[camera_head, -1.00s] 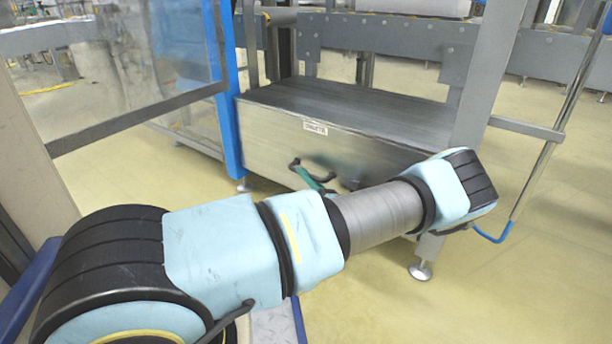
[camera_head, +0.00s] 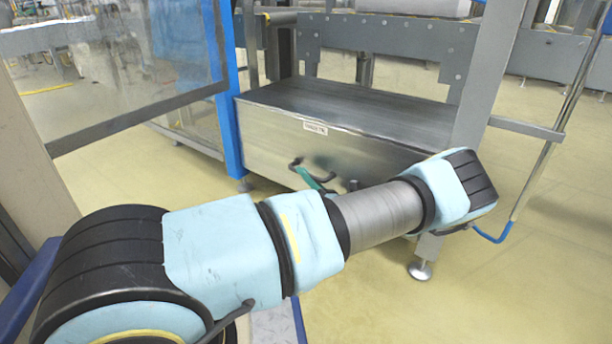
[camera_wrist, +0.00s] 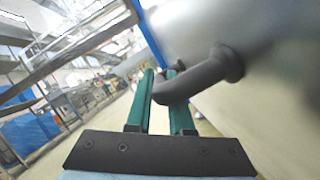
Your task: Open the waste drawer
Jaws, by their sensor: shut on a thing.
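The waste drawer is a grey metal box with a flat front (camera_head: 270,135) and a small label, under the frame in the middle of the head view. Its dark bar handle (camera_head: 296,162) is on the front, partly hidden behind my arm. The handle (camera_wrist: 208,74) also shows in the wrist view, curving out from the metal front. My gripper (camera_wrist: 160,76) has green fingers, one on each side of the handle bar, and is shut on it. In the head view only a green part of my gripper (camera_head: 308,177) shows behind my arm.
A grey post (camera_head: 478,95) with a levelling foot stands right of the drawer. A blue post (camera_head: 228,110) and a clear panel (camera_head: 110,65) stand to its left. A slanted metal rail (camera_head: 555,140) is at the right. The yellowish floor in front is open.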

